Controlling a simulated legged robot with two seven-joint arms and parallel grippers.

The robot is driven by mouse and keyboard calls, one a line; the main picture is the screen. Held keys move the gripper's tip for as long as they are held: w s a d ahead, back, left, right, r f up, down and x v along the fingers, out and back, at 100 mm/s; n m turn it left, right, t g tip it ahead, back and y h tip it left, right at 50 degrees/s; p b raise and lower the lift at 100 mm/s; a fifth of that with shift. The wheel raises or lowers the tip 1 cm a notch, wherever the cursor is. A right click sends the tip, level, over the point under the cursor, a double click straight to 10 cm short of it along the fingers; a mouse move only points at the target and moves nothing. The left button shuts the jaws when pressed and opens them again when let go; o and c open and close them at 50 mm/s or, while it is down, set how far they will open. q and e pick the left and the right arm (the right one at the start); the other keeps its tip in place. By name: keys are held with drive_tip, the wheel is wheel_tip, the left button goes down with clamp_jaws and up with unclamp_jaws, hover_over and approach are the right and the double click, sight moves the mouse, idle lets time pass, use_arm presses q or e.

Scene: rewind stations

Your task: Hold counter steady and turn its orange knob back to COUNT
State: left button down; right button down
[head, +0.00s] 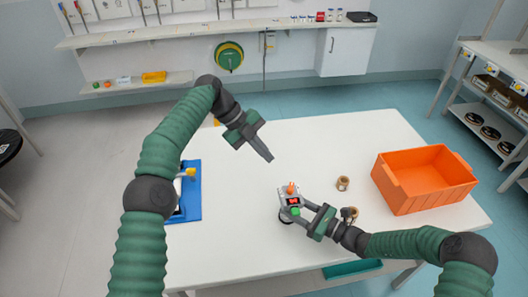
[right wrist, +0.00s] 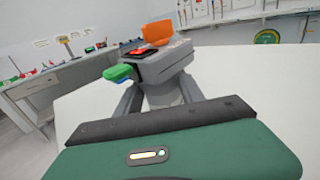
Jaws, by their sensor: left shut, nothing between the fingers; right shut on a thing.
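The counter (head: 288,197) is a small grey box with a red display and an orange knob (head: 291,188) on top. It stands on the white table near the middle. My right gripper (head: 296,212) is shut on the counter from its near right side. In the right wrist view the counter (right wrist: 178,62) sits between the fingers, with the orange knob (right wrist: 157,33) and a green part at its left. The knob's marks are too small to read. My left gripper (head: 268,157) is shut and empty, above the table, up and left of the counter and apart from it.
An orange crate (head: 425,187) stands on the right of the white table (head: 330,135). A small brown spool (head: 343,183) lies between the crate and the counter; another is partly hidden by my right arm. A blue board (head: 191,206) lies at the left. The table behind the counter is clear.

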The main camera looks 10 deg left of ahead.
use_arm(q)
drive_tip(key=c, duration=2.1)
unclamp_jaws()
drive_tip(key=shift+w+a+r, duration=0.1)
drive_tip(key=shift+a+r, duration=0.15)
drive_tip(key=shift+r, duration=0.05)
drive_tip(key=shift+o, duration=1.3)
drive_tip(key=shift+w+d, duration=0.2)
drive_tip(key=o, duration=0.4)
drive_tip(key=w+d+f+n+t, duration=0.2)
drive_tip(key=w+d+f, duration=0.1)
drive_tip(key=d, duration=0.5)
drive_tip(key=shift+w+d+t, duration=0.3)
drive_tip(key=shift+w+d, duration=0.05)
drive_tip(key=d+f+n+t, duration=0.3)
drive_tip(key=d+n+t, duration=0.2)
drive_tip(key=d, duration=0.8)
drive_tip(key=s+d+r+n+t+h, duration=0.2)
drive_tip(key=s+d+n+t, duration=0.1)
drive_tip(key=s+n+t, duration=0.5)
drive_tip(key=n+t+y, duration=0.3)
drive_tip(key=n+y, duration=0.4)
drive_tip(key=n, duration=0.4)
approach(290, 193)
drive_tip(key=w, duration=0.3)
drive_tip(key=w+d, duration=0.1)
drive_tip(key=w, duration=0.7)
drive_tip(key=shift+w+d, duration=0.2)
drive_tip(key=shift+w, duration=0.05)
clamp_jaws()
